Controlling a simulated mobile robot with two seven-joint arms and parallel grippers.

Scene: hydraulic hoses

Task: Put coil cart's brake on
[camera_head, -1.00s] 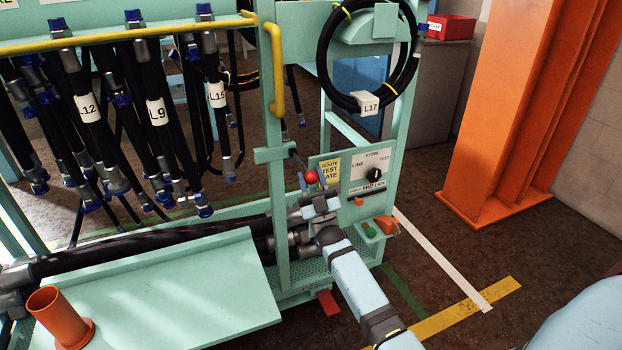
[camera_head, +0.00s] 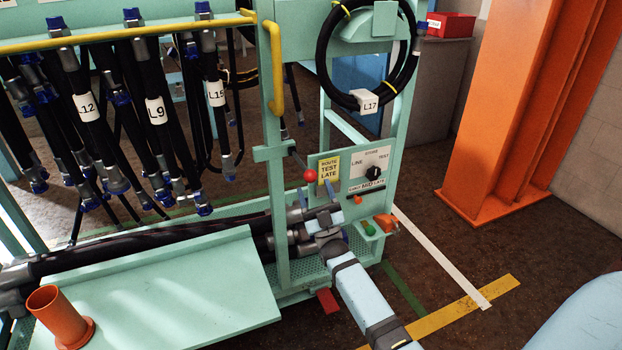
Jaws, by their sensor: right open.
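The teal coil cart (camera_head: 258,236) fills the left and middle of the head view. A lever with a red ball knob (camera_head: 310,175) sticks out from its post, beside the control panel. A red pedal (camera_head: 327,301) shows low at the cart's base. My right gripper (camera_head: 317,192) is open just below the red knob, in front of the panel, its fingers pointing up and away. The knob shows clear above the fingers, and nothing is seen held. I cannot tell which control is the brake. My left gripper is not in view.
The panel has a yellow label (camera_head: 328,170) and a dark selector knob (camera_head: 373,172). Hoses (camera_head: 157,120) hang at left. An orange column (camera_head: 520,110) stands right; the floor before it is clear.

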